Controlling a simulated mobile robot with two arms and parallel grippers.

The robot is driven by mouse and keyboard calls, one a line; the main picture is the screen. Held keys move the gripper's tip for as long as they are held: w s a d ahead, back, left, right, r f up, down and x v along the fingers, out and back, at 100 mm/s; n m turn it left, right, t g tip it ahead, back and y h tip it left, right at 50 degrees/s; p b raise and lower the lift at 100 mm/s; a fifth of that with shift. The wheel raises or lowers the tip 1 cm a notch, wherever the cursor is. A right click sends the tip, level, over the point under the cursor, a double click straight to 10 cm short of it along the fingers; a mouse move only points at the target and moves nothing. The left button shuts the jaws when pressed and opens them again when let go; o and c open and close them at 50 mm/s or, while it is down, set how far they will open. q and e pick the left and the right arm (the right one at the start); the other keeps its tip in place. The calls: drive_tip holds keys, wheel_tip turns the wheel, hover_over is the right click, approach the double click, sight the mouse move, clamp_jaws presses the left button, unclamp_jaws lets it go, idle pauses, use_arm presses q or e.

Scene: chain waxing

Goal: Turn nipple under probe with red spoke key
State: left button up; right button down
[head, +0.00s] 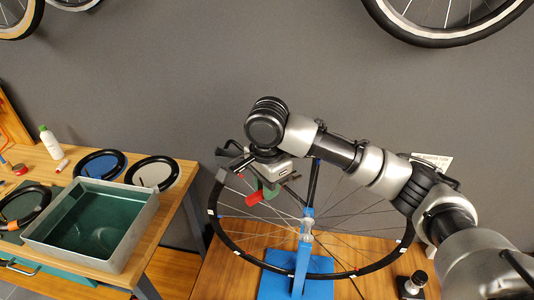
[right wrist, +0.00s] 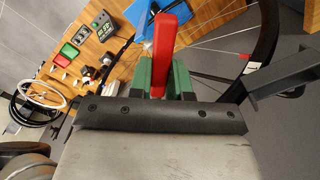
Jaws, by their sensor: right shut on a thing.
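My right gripper (head: 262,188) is shut on the red spoke key (head: 256,198) at the upper left of the spoked wheel (head: 222,230). In the right wrist view the red key (right wrist: 166,42) stands between the gripper's green fingers (right wrist: 166,78). The wheel's dark rim (right wrist: 266,40) passes to the right of the key, with a gap between them in the picture. A small red piece (right wrist: 246,57) shows on a spoke near the rim. The wheel is mounted on a blue stand (head: 302,258). I cannot make out the probe for certain. My left gripper is not in view.
A grey tray with green inside (head: 148,215) stands on the left bench beside round black-rimmed items (head: 153,172) and a white bottle (head: 50,142). A dark bracket (right wrist: 285,75) juts in near the rim. A small black device (head: 412,284) stands right of the wheel.

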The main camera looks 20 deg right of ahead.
drive_tip(key=shift+r+m, duration=0.3)
drive_tip(key=shift+r, duration=0.25)
drive_tip(key=shift+w+d, duration=0.3)
drive_tip(key=shift+d, duration=0.8)
drive_tip(key=shift+w+d, duration=0.25)
drive_tip(key=shift+d, duration=0.9)
drive_tip(key=shift+w+d, duration=0.3)
drive_tip(key=shift+d, duration=0.95)
drive_tip(key=s+d+n, duration=1.2)
drive_tip(key=n, duration=0.7)
drive_tip(key=shift+s+d, duration=0.2)
drive_tip(key=shift+d, duration=0.2)
drive_tip(key=shift+f, duration=0.1)
